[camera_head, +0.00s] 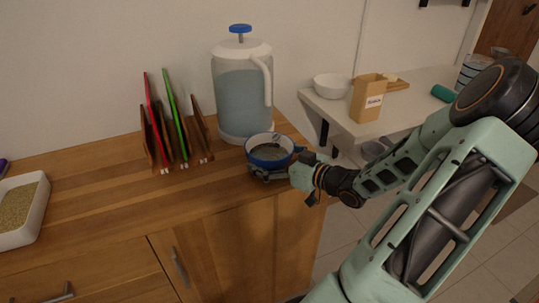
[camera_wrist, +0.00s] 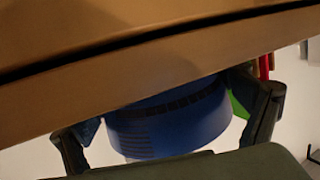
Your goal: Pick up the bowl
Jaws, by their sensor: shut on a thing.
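A small round blue bowl (camera_head: 268,143) with a pale rim and a grey inside sits at the right part of the wooden counter, in front of the water jug. My gripper (camera_head: 272,173) reaches in from the right, low at the bowl's near side. In the wrist view the bowl (camera_wrist: 170,125) is a blue curved wall between my two dark fingers, and my gripper is shut on it. The bowl looks upright. Whether its base touches the counter is hidden. Another bowl, white (camera_head: 332,86), stands on the far pale table, away from my gripper.
A big water jug (camera_head: 240,95) with a blue knob stands right behind the blue bowl. A rack of coloured boards (camera_head: 170,130) is to its left. A white tray of grain (camera_head: 20,208) is at far left. The front middle counter (camera_head: 110,205) is clear. A paper bag (camera_head: 366,100) stands on the pale table.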

